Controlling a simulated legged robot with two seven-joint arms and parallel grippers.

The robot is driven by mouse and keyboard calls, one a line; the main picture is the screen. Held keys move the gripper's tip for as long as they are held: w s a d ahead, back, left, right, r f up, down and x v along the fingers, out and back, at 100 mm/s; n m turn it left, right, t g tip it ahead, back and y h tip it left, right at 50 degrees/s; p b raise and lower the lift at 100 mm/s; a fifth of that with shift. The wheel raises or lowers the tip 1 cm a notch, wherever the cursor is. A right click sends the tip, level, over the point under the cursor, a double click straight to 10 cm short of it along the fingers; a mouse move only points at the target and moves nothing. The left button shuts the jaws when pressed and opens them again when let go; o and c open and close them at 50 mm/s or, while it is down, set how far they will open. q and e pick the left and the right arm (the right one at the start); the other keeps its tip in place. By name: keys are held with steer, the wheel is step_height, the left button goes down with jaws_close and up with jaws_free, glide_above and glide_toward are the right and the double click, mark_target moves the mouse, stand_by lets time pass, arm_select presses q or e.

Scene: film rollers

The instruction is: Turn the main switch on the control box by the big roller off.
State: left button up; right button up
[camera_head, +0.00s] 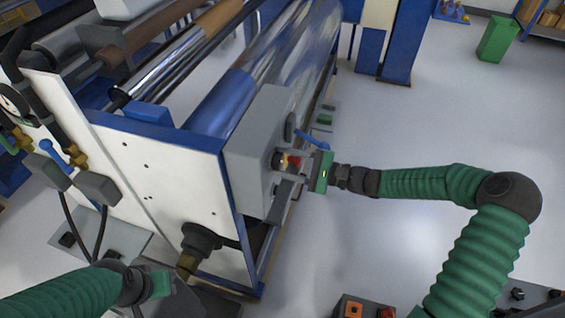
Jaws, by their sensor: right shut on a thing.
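The grey control box (255,140) is fixed to the end of the white machine frame, by the big shiny roller (285,65). The main switch (294,162), with red and yellow parts, is on the box's right-hand face. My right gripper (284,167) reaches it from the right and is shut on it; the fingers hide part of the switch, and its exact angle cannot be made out. My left gripper (165,288) is low at the bottom left, in front of the machine, away from the box. Its fingers are not clear enough to tell open from shut.
A blue handle (308,138) sits just above my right gripper. A dark shaft end (200,243) sticks out of the white end panel (175,180). Gauges and hoses are at the left. A box with an orange button (353,309) is at the bottom.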

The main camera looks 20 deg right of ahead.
steer(key=shift+f, duration=0.1)
steer(key=o, duration=1.2)
steer(key=shift+s+d, duration=0.1)
steer(key=shift+c, duration=0.2)
steer(key=shift+o, duration=1)
steer(key=shift+d, duration=0.1)
steer(key=shift+s+d, duration=0.1)
steer(key=shift+d, duration=0.2)
steer(key=b+v, duration=0.3)
steer(key=v, duration=1.3)
steer(key=shift+s+d, duration=0.2)
steer(key=shift+s, duration=0.05)
